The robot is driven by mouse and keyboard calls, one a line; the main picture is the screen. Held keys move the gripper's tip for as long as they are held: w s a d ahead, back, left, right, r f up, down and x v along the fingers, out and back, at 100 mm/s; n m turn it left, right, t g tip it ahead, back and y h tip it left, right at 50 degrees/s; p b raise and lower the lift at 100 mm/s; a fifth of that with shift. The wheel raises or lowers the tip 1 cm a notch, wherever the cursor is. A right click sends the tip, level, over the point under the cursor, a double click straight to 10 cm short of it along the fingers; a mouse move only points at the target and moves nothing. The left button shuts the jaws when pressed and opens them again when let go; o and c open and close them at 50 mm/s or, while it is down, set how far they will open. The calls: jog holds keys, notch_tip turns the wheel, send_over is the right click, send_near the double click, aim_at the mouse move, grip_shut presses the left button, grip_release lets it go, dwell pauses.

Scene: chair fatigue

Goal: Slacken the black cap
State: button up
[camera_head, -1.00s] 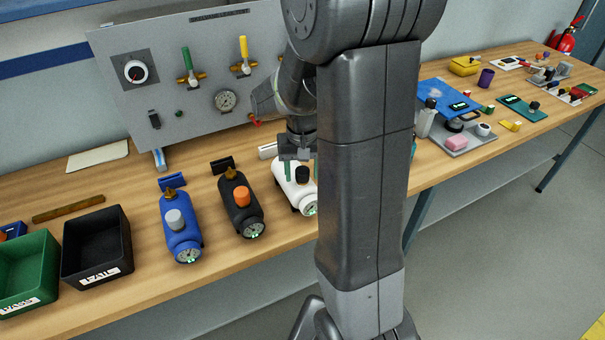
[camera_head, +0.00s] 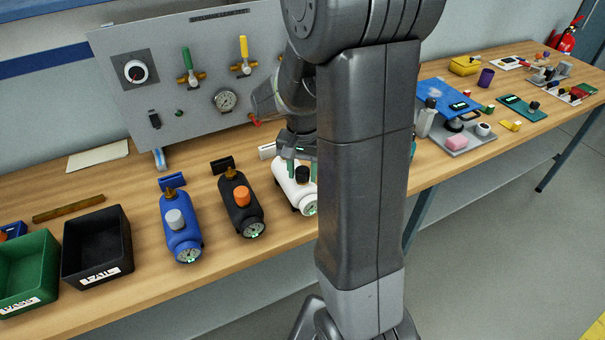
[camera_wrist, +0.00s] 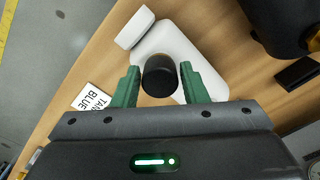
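The black cap (camera_head: 303,173) sits on top of the white tank (camera_head: 288,186), which lies on the bench to the left of my arm. In the wrist view the black cap (camera_wrist: 159,75) lies between the two green fingers of my gripper (camera_wrist: 157,86), with the white tank (camera_wrist: 168,40) beneath it. The fingers stand apart on either side, and a narrow gap shows at each side of the cap. My gripper (camera_head: 300,168) is just above the tank in the head view, partly hidden by my arm.
A black tank (camera_head: 239,208) with an orange cap and a blue tank (camera_head: 181,232) with a grey cap stand to the left. A black bin (camera_head: 97,247) and a green bin (camera_head: 28,270) are farther left. A grey panel (camera_head: 205,75) with valves stands behind.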

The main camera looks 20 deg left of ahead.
jog(key=shift+c, duration=0.7)
jog(key=shift+n, duration=0.7)
jog(key=shift+n, duration=0.7)
jog(key=shift+n, duration=0.7)
jog(key=shift+n, duration=0.7)
